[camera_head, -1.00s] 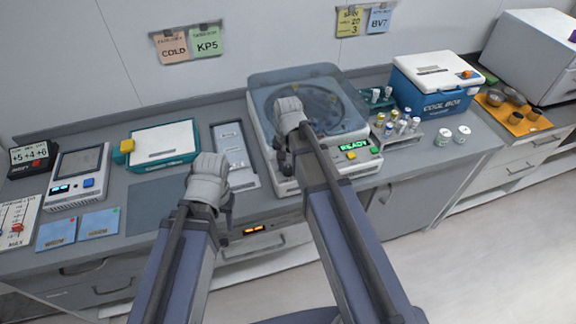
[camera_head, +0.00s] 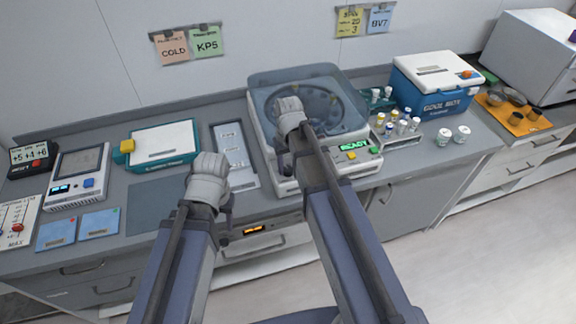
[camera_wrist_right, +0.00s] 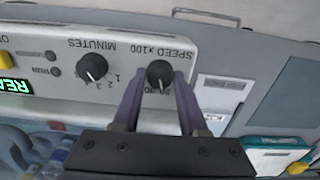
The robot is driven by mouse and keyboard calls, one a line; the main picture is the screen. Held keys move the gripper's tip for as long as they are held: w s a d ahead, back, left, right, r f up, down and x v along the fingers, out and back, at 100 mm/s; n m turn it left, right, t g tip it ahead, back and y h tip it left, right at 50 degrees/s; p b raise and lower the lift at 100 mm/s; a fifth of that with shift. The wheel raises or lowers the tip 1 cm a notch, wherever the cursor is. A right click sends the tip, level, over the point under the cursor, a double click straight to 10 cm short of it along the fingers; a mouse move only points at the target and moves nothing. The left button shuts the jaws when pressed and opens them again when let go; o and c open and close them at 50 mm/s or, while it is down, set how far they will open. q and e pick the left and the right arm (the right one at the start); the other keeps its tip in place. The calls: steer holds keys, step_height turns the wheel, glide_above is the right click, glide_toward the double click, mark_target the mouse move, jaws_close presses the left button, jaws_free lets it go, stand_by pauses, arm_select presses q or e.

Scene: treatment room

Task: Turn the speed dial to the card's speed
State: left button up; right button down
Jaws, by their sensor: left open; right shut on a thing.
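The speed dial (camera_wrist_right: 159,73) is a black knob under the label "SPEED x100", seen upside down in the right wrist view. My right gripper (camera_wrist_right: 158,92) has its two fingers on either side of this dial and is shut on it. The pointer setting is too small to read surely. The centrifuge (camera_head: 308,95) has a closed, see-through lid and a green "READY" display (camera_head: 355,146). The yellow card (camera_head: 351,21) on the wall shows "20" and "3"; its top word is blurred. My left gripper (camera_head: 226,215) is open and empty near the counter's front edge.
A minutes dial (camera_wrist_right: 92,67) sits beside the speed dial. A tube rack (camera_head: 399,138) and a blue cool box (camera_head: 433,88) stand right of the centrifuge. A grey tray (camera_head: 233,150) and a teal-edged box (camera_head: 163,145) lie to its left.

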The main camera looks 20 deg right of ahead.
mark_target(288, 169)
steer(key=shift+n, duration=0.3)
stand_by(0.4)
steer(key=shift+c, duration=2.2)
jaws_free()
step_height(288, 169, up, 8)
steer(key=p, duration=0.8)
steer(key=shift+f, duration=0.1)
